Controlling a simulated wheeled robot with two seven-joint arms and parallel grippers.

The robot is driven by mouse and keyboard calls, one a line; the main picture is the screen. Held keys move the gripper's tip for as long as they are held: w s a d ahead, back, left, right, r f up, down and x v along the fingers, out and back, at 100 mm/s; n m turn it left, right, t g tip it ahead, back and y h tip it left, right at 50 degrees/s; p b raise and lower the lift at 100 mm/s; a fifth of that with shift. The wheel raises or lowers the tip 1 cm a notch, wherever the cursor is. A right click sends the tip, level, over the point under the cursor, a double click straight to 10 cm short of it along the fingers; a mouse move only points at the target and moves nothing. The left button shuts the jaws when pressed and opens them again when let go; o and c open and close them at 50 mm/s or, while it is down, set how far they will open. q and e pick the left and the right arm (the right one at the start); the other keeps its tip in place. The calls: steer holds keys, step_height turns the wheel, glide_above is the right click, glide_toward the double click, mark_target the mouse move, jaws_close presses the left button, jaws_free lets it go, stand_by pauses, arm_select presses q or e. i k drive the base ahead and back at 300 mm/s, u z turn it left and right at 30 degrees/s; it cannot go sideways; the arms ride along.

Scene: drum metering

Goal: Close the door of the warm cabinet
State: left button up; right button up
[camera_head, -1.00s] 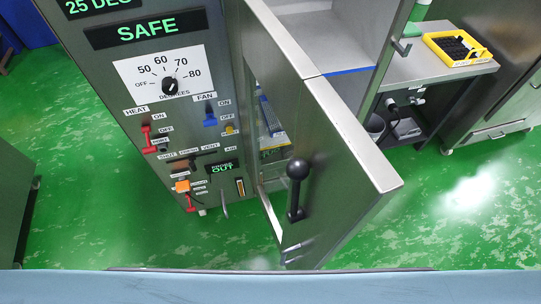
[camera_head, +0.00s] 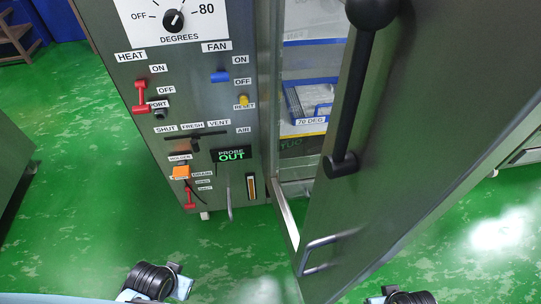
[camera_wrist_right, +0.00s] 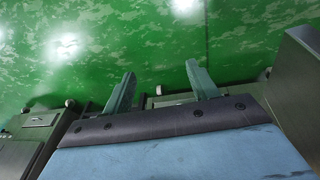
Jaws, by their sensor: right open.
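The warm cabinet (camera_head: 205,105) stands left of centre in the head view. Its grey door (camera_head: 440,130) stands open, swung towards me and filling the right side. A long black handle (camera_head: 355,95) with a round knob is on the door face. A bare metal loop (camera_head: 325,255) sits lower, near the door's bottom edge. My right gripper (camera_wrist_right: 160,88) is open and empty in the right wrist view, its fingers over the green floor and apart from the door. Parts of my arms show at the bottom of the head view; my left gripper's jaws do not.
The gap beside the door shows a shelf labelled 70 DEG (camera_head: 310,121) with a blue rack. The cabinet panel has a red lever (camera_head: 141,97), a blue fan switch (camera_head: 221,76) and a lit PROBE OUT display (camera_head: 232,155). Green floor (camera_head: 90,200) is clear at left.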

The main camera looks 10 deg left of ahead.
mark_target(451, 89)
steer(key=z, duration=1.4)
steer(key=k, duration=1.1)
steer(key=u, duration=1.05)
steer(key=i, duration=0.3)
steer(key=z, duration=0.4)
